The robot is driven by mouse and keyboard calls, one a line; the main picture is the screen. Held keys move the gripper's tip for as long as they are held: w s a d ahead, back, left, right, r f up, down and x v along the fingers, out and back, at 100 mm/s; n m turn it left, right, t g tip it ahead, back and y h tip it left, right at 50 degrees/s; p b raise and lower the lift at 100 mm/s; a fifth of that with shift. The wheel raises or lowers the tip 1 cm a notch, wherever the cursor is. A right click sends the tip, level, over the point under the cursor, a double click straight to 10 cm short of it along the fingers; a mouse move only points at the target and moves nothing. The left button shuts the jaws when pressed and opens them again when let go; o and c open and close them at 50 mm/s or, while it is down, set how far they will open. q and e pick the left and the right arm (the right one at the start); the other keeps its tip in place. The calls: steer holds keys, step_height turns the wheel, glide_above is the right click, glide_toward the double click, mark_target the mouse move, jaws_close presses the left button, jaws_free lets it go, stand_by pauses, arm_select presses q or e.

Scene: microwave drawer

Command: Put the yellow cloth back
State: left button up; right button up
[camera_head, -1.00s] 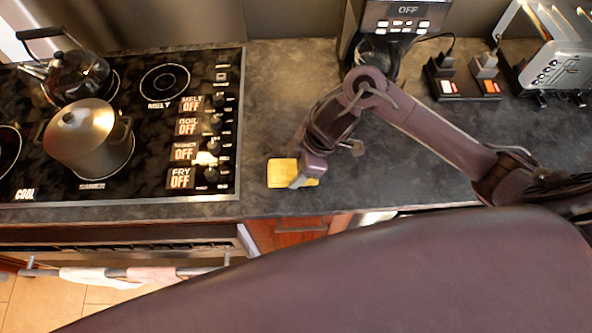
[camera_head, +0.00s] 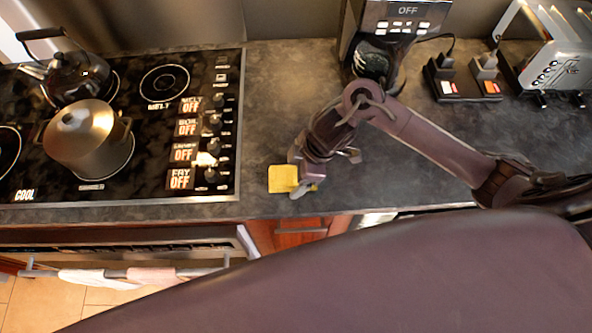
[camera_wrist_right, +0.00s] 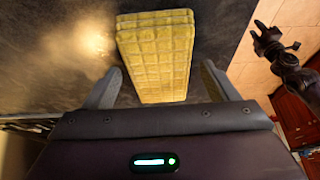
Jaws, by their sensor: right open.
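The yellow cloth (camera_head: 282,178) looks like a folded block with a grid texture. It lies on the dark counter just right of the stove, near the front edge. My right gripper (camera_head: 305,187) is at the cloth's right side and covers part of it. In the right wrist view the cloth (camera_wrist_right: 156,55) shows between the two spread fingers of the open gripper (camera_wrist_right: 160,85). I cannot tell whether a finger touches it. A dark gripper at the right of that view, apparently my left one (camera_wrist_right: 275,40), is over the floor; its jaws are unclear.
The stove (camera_head: 150,185) holds a silver pot (camera_head: 85,138) and a dark kettle (camera_head: 75,75). A coffee maker (camera_head: 405,18), a socket block (camera_head: 463,90) and a toaster (camera_head: 550,55) stand at the back. Towels (camera_head: 95,280) hang on the oven bar.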

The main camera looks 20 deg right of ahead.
steer(key=shift+r, duration=0.2)
steer(key=p+v, duration=0.1)
steer(key=v, duration=1.1)
steer(key=shift+s, duration=0.1)
